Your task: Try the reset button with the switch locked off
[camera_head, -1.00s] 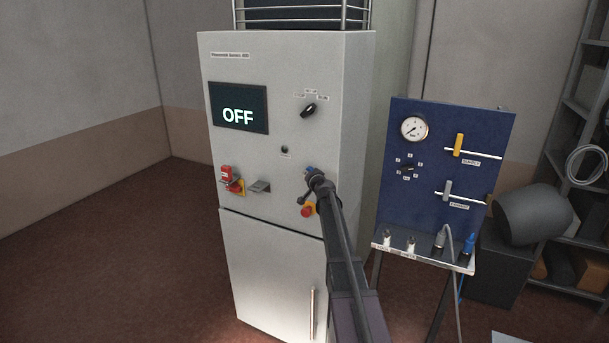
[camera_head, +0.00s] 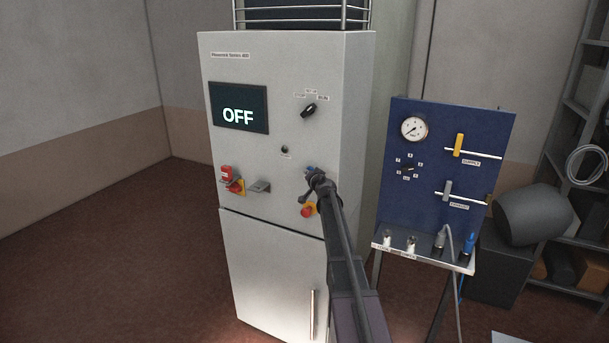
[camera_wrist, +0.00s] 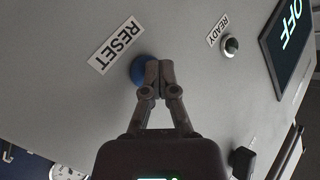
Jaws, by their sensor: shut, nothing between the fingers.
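The blue reset button (camera_wrist: 138,70) sits on the grey cabinet front beside its RESET label (camera_wrist: 117,45). In the head view only a bit of its blue (camera_head: 309,169) shows past my gripper (camera_head: 309,179). My gripper (camera_wrist: 159,66) is shut and empty, its fingertips at the button and covering part of it. I cannot tell whether they press it. The red-and-yellow switch (camera_head: 238,187) carries a red lock or tag (camera_head: 226,174). The cabinet display (camera_head: 238,108) reads OFF, and the READY lamp (camera_wrist: 230,44) looks unlit.
A red stop button (camera_head: 307,211) on yellow sits just below my gripper. A black selector knob (camera_head: 308,110) is higher up, and a metal bracket (camera_head: 259,186) is to the left. A blue gauge panel (camera_head: 430,180) stands to the right of my arm.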

